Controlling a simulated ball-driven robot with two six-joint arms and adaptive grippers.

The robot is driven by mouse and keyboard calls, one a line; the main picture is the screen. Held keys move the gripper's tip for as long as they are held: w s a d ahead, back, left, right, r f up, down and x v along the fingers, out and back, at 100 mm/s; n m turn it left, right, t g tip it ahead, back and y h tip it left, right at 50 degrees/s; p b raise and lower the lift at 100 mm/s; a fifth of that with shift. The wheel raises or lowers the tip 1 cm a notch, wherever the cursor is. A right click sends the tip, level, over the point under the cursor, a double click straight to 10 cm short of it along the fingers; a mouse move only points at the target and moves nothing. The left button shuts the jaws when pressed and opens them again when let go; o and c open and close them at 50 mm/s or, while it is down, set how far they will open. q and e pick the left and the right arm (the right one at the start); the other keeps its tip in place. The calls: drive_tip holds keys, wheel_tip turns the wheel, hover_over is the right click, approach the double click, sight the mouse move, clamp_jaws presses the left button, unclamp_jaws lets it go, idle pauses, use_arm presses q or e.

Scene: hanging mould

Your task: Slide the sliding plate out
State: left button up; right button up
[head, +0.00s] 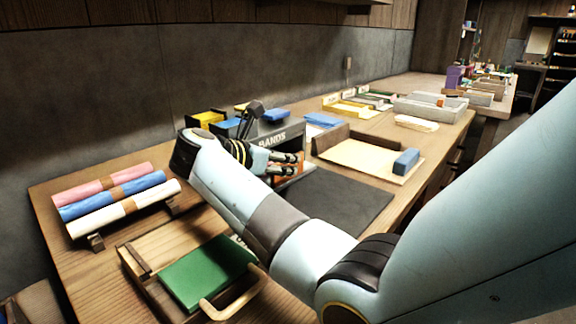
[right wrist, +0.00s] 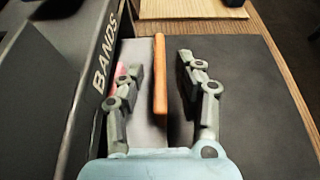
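An orange upright strip (right wrist: 160,75) stands along the edge of a light grey plate (right wrist: 143,98) beside the dark box marked BANDS (right wrist: 104,66). I take the grey plate with its orange edge as the sliding plate; part of it is hidden by my fingers. My right gripper (right wrist: 160,68) is open, one finger on each side of the orange strip, with gaps on both sides. In the head view my right gripper (head: 290,163) is beside the BANDS box (head: 283,138), and a little of the orange shows there. My left gripper is not in view.
A dark mat (head: 340,200) lies clear to the right of the box. A wooden tray (head: 140,262) with a green block (head: 207,270) and a curved handle is in front. Several rolls (head: 115,190) lie on a rack at left. A blue block (head: 406,161) sits on a pale board.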

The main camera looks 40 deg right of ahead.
drive_tip(key=shift+x, duration=1.15)
clamp_jaws()
